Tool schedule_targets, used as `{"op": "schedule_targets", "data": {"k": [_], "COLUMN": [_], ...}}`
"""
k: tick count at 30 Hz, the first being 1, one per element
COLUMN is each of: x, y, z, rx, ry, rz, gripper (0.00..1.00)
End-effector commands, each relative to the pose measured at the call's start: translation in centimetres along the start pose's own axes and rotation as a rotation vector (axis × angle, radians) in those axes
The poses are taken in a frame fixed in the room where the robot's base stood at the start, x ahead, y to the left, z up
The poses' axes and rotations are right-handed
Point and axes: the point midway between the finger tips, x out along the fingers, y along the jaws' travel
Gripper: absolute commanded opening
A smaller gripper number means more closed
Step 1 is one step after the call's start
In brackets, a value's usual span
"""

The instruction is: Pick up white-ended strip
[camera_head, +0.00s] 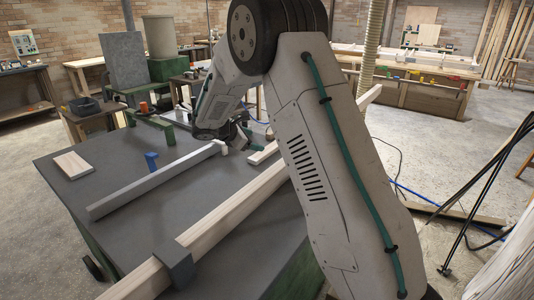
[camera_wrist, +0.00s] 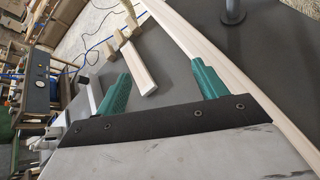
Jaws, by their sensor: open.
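My gripper (camera_wrist: 160,70) is open, with its two green fingers spread wide and nothing held between them. In the head view my gripper (camera_head: 241,141) hangs low over the far part of the grey table, partly hidden by my arm. A short pale strip (camera_wrist: 138,68) lies on the table ahead of the gap between the fingers, apart from both. It also shows in the head view (camera_head: 263,153), just right of the gripper. A long grey bar (camera_head: 155,182) with a whitish far end lies left of the gripper. I cannot tell for certain which one is the white-ended strip.
A long pale beam (camera_head: 215,219) crosses the table; in the wrist view it (camera_wrist: 185,35) runs close past the right finger. A grey block (camera_head: 174,263) sits at the beam.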

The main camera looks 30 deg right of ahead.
Motion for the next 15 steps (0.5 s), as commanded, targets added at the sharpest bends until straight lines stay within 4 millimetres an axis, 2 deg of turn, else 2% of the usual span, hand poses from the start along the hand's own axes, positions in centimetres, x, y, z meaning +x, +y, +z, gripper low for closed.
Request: {"op": "schedule_targets", "data": {"k": [1,6,10,15], "x": [2.0,6.6,8.7,10.2], "y": [1.1,3.9,4.8,5.3], "z": [-2.5,-8.7,-11.8,-13.4], "rx": [-0.078,-0.301,-0.409,-0.464], "ry": [-0.022,-0.088,-0.119,-0.134], "rz": [0.025,0.123,0.169,0.192], "gripper": [0.71,0.71,0.71,0.71]}}
